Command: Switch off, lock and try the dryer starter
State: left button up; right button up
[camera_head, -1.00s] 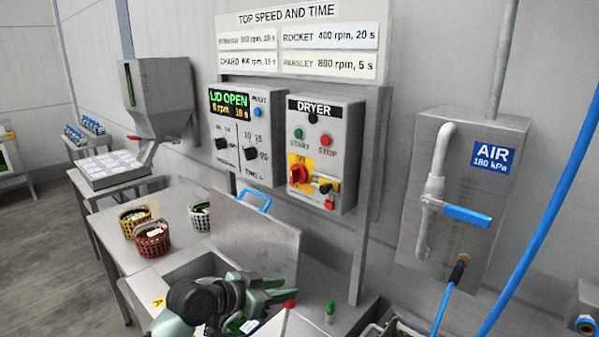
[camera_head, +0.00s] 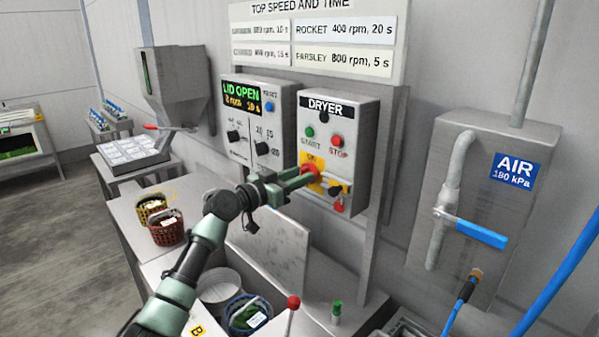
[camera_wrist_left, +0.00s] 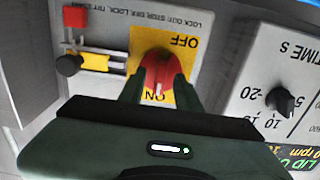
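The dryer starter box (camera_head: 352,130) hangs on the wall panel with a green START button (camera_head: 310,131), a red STOP button (camera_head: 337,140) and a dark round lamp or button above them. Its red rotary switch (camera_wrist_left: 160,75) sits on a yellow plate marked OFF and ON, upside down in the left wrist view. My left gripper (camera_head: 304,179) is at the switch, one finger on each side of it, seemingly open; firm contact cannot be told. Beside the switch are a brass-coloured slide (camera_wrist_left: 108,62) with a black knob (camera_wrist_left: 70,63) and a red block (camera_wrist_left: 75,16). My right gripper is out of view.
The spinner control box (camera_head: 255,125) reads LID OPEN, left of the starter. An air box (camera_head: 470,200) with a blue lever (camera_head: 482,234) stands right. Baskets (camera_head: 166,228), a red-knobbed lever (camera_head: 293,302) and a green-topped item (camera_head: 336,310) are below.

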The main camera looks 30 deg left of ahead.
pick_arm(q)
grip_shut()
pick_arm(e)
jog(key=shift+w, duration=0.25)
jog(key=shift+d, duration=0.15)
pick_arm(q)
jog(key=shift+w+a+f+n+p, duration=0.1)
jog(key=shift+n+p, duration=0.55)
jog(key=shift+n, duration=3.8)
jog(key=shift+a+f+n+p, duration=0.1)
jog(key=shift+n+p, duration=0.5)
jog(key=shift+n, duration=3.85)
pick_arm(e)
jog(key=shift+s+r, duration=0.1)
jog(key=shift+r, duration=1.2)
